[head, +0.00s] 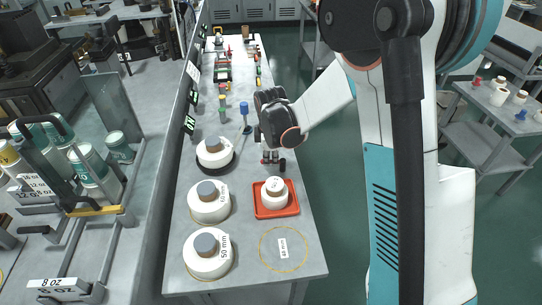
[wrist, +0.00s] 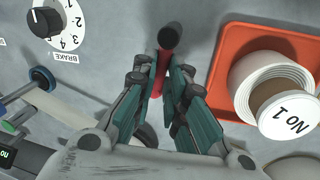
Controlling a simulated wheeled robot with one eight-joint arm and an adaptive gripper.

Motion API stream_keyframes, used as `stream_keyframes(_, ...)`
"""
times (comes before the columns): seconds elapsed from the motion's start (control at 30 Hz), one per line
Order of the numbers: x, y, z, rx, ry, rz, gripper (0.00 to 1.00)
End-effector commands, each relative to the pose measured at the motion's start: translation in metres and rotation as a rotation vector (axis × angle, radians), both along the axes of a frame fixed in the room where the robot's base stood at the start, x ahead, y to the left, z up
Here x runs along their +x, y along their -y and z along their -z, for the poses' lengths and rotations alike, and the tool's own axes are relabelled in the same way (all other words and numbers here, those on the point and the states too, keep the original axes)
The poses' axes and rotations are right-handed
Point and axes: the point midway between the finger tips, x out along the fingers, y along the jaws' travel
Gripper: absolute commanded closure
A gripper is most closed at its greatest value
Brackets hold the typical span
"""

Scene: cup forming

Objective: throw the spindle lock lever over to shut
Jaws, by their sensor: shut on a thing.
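The spindle lock lever (wrist: 159,80) has a red stem with a black round knob (wrist: 168,38), seen in the wrist view just ahead of my gripper. My gripper (wrist: 163,72) has its teal-padded fingers on either side of the red stem and is shut on it, below the knob. In the head view my gripper (head: 270,157) is low over the bench, just behind the orange-red tray. The lever's base is hidden by the fingers, and its exact angle is hard to tell.
The orange-red tray (wrist: 222,75) with a white roll marked No 1 (wrist: 288,115) stands close on the right. A brake dial (wrist: 45,22) is at upper left. White rolls (head: 208,267) line the bench's left side. A ringed spot (head: 283,265) at front right is empty.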

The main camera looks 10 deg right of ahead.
Motion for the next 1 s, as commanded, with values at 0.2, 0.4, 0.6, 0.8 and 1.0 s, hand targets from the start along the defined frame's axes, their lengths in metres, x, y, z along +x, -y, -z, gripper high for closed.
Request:
stream_keyframes(0.2,-0.0039,0.0001,-0.0004,0.001,0.001,-0.103,1.0)
stream_keyframes(0.4,-0.0056,0.0001,-0.0005,-0.001,0.002,-0.151,1.0)
stream_keyframes(0.6,-0.0061,0.0001,-0.0005,-0.001,0.002,-0.165,1.0)
stream_keyframes(0.8,-0.0061,0.0001,-0.0005,0.0,0.001,-0.165,1.0)
stream_keyframes(1.0,-0.0062,0.0001,-0.0003,-0.001,0.001,-0.164,0.68)
